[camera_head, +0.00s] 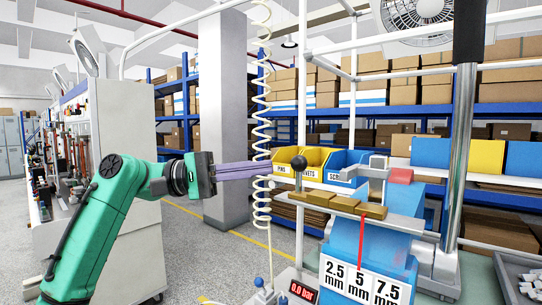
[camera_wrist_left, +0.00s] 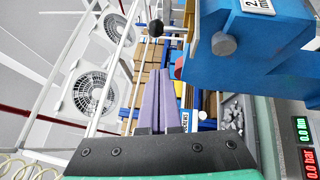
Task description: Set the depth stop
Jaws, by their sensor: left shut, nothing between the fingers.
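A blue machine (camera_head: 372,244) stands at the right, with white plates (camera_head: 361,284) marked 2.5, 5 and 7.5 mm on its front. Several brass-coloured blocks (camera_head: 343,204) lie in a row on its grey ledge, and a thin red pointer (camera_head: 361,240) hangs above the 5 mm plate. A black ball knob (camera_head: 299,163) stands at its left; it also shows in the left wrist view (camera_wrist_left: 155,28). My left gripper (camera_head: 271,169) is shut and empty, its purple fingers pointing right, just left of the knob. The wrist view shows its fingers (camera_wrist_left: 164,84) together. My right gripper is not in view.
Yellow bins (camera_head: 285,160) and a blue bin (camera_head: 345,167) stand behind the machine. A coiled cream hose (camera_head: 262,100) hangs near my left fingers. A red display (camera_head: 303,291) reads 0.0 bar. A metal column (camera_head: 459,160) rises at the right. Open floor lies at the left.

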